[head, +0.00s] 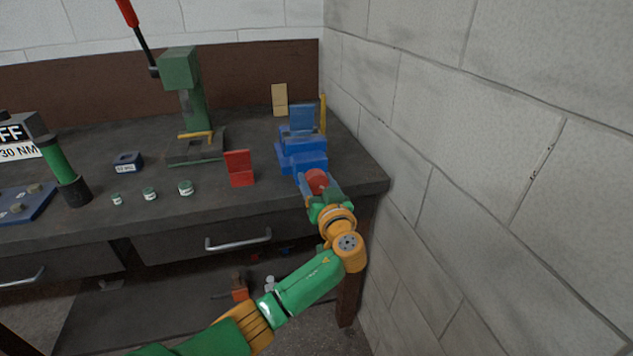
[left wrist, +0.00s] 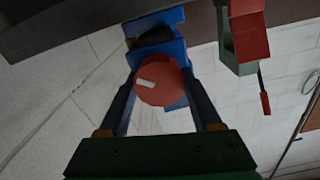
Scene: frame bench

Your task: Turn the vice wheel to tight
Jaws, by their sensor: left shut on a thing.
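The blue vice (head: 302,155) stands at the right end of the bench, near the wall; it also shows in the left wrist view (left wrist: 158,27). Its red wheel (head: 317,180) faces the front edge. In the left wrist view the round red wheel (left wrist: 165,88) carries a short white mark, tilted slightly. My left gripper (head: 317,187) reaches up to the wheel from the front, its two fingers on either side of the wheel, shut on it. The fingers partly hide the wheel in the head view. My right gripper is not in view.
A red stand (head: 240,168) is left of the vice. A green press (head: 190,95) with a red-handled lever stands farther back. Small green-and-white jars (head: 150,193) line the front. The block wall (head: 470,150) is close on the right. Drawers are below the bench top.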

